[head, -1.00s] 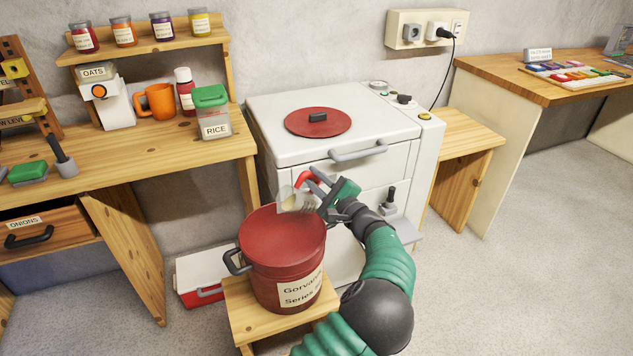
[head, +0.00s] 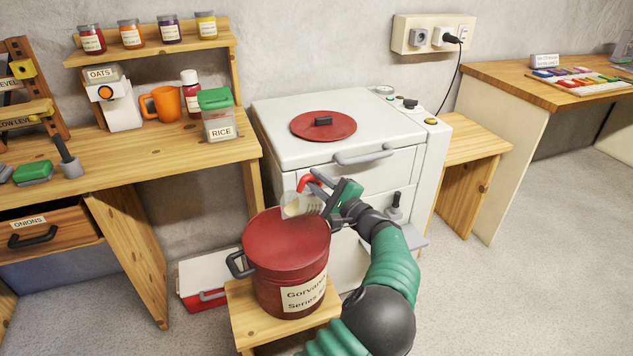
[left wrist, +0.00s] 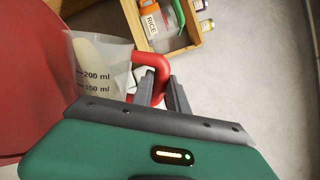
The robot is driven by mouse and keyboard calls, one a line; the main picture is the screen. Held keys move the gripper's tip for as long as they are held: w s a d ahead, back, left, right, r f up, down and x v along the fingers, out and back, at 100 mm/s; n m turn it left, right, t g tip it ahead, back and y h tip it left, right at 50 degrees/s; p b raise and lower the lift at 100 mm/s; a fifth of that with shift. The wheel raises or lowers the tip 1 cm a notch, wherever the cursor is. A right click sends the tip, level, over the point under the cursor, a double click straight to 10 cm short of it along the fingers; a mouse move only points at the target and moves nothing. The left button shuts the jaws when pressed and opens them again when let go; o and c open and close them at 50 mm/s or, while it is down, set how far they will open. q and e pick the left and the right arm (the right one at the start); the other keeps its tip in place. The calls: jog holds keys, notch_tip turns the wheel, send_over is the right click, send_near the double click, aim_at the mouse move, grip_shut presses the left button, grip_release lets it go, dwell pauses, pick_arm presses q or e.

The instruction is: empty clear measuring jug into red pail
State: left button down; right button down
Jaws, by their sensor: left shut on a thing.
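The clear measuring jug (head: 300,205), with a red handle (head: 308,182), is tipped with its mouth to the left over the right part of the red pail (head: 287,262). Some pale contents show inside the jug. My left gripper (head: 320,184) is shut on the red handle, right of the pail. In the left wrist view, the jug (left wrist: 98,72) shows its 200 ml and 150 ml marks, and the fingers (left wrist: 158,88) close around the handle. No falling stream is clear to see. The pail's inside is hard to read. My right gripper is not in view.
The pail stands on a small wooden stool (head: 240,312). A white cooker-like unit (head: 290,150) stands close behind. A red and white box (head: 196,290) lies on the floor at left. A wooden bench (head: 150,165) holds jars and an orange mug. Floor at right is clear.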

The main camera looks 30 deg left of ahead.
pick_arm(q)
jog(key=shift+s+n+b, duration=0.15)
jog(key=shift+n+b, duration=0.15)
jog(key=shift+s+a, duration=0.1)
jog(key=shift+r, duration=0.1)
jog(key=shift+n, duration=0.3)
dwell(0.9)
jog(key=shift+s+b, duration=0.1)
jog(key=shift+b, duration=0.35)
jog(key=shift+s+a+n, duration=0.1)
jog(key=shift+s+n, duration=0.05)
jog(key=shift+n, duration=0.25)
dwell(0.4)
jog(key=shift+s+a+n+b, duration=0.1)
jog(key=shift+s+n+b, duration=0.25)
jog(key=shift+b, duration=0.45)
